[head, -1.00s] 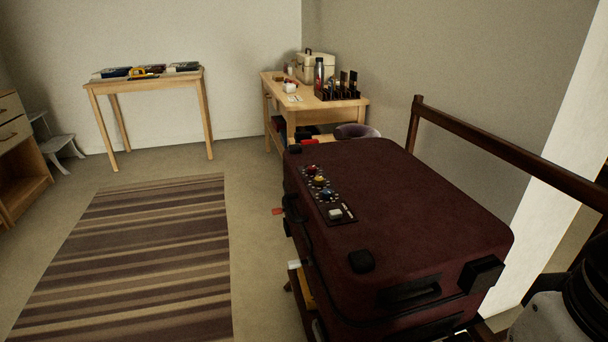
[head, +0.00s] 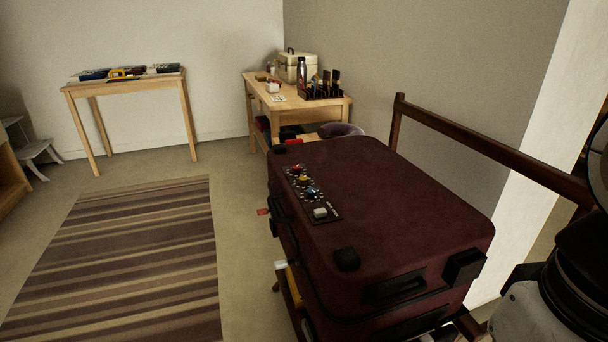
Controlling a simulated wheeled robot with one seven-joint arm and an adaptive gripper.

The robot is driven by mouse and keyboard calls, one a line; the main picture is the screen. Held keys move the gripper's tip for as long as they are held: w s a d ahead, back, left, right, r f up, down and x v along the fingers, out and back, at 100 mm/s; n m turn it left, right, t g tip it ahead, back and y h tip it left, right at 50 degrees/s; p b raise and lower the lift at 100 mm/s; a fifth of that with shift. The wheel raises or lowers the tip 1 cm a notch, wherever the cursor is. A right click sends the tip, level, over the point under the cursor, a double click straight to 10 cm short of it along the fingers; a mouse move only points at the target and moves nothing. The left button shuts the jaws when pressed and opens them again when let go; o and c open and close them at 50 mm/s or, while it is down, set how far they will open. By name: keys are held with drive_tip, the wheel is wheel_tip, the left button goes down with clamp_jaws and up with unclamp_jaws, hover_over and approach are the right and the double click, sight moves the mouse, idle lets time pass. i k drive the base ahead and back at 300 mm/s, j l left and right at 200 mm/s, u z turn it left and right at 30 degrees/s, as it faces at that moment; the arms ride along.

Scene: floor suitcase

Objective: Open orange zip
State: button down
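A dark red suitcase (head: 400,215) lies flat on a wooden rack at the centre right of the head view, and it looks shut. A black panel (head: 312,196) with red, yellow and blue knobs and a white button sits on its top. A small orange-red tab (head: 263,212) sticks out from its left side; I cannot tell whether it is the orange zip's pull. Part of my arm shows at the right edge. My gripper is out of view.
A wooden rail (head: 490,150) stands behind the suitcase. A bench (head: 265,88) with a case and bottles and a table (head: 125,84) with books stand at the back. A striped rug (head: 125,265) lies on the left, with clear floor around it.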

sight(262, 212)
drive_tip(key=i+j, duration=0.15)
drive_tip(key=j, duration=0.25)
drive_tip(key=i+j, duration=0.1)
drive_tip(key=j, duration=0.3)
drive_tip(key=i+j, duration=0.15)
drive_tip(key=j, duration=0.25)
drive_tip(key=i+j+z, duration=0.1)
drive_tip(key=j, duration=0.3)
